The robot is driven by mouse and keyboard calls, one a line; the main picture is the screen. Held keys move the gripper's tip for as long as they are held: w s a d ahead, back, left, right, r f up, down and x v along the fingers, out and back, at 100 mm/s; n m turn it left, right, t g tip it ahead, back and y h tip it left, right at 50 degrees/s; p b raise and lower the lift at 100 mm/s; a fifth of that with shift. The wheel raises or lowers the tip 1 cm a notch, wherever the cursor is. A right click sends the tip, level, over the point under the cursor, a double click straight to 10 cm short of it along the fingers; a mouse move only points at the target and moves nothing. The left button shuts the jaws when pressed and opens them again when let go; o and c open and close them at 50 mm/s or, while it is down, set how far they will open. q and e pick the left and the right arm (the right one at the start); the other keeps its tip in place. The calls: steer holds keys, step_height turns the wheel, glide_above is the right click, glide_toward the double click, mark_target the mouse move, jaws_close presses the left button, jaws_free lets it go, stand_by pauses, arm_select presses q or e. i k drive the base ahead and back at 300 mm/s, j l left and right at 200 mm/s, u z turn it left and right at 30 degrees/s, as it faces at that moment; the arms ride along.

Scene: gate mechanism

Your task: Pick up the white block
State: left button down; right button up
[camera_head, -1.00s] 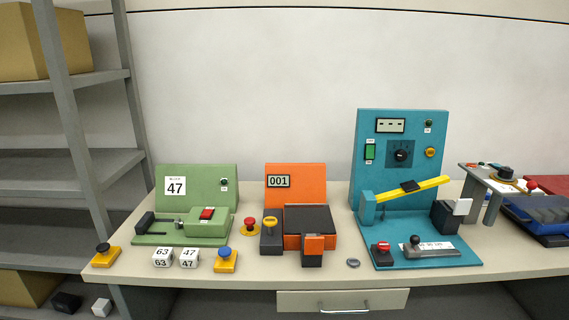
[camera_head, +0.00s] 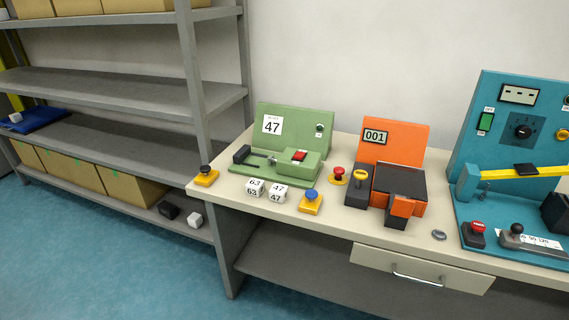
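Two white blocks with printed numbers lie on the table in front of the green machine: one marked 63 (camera_head: 255,188) and one marked 47 (camera_head: 278,194). A small plain white block (camera_head: 195,220) sits on the bottom shelf of the grey rack, beside a black block (camera_head: 168,210). Another small white piece (camera_head: 15,117) lies on the blue tray at the far left of the rack. Neither of my grippers is in view.
The table (camera_head: 335,226) carries a green machine (camera_head: 296,125), an orange machine (camera_head: 395,143) and a teal panel (camera_head: 500,140). Button boxes stand near its front edge. A grey shelf rack (camera_head: 190,75) with cardboard boxes (camera_head: 130,191) stands left. Blue floor (camera_head: 110,270) is clear in front.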

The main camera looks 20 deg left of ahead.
mark_target(255, 187)
steer(key=i+l, duration=0.2)
steer(key=l, duration=0.2)
steer(key=i+l, duration=0.25)
steer(key=l, duration=0.2)
steer(key=i+l+u, duration=0.1)
steer(key=u, duration=0.3)
steer(key=l+u, duration=0.55)
steer(key=u, duration=0.2)
steer(key=l+u, duration=0.25)
steer(key=u, duration=0.15)
steer(key=i, duration=0.05)
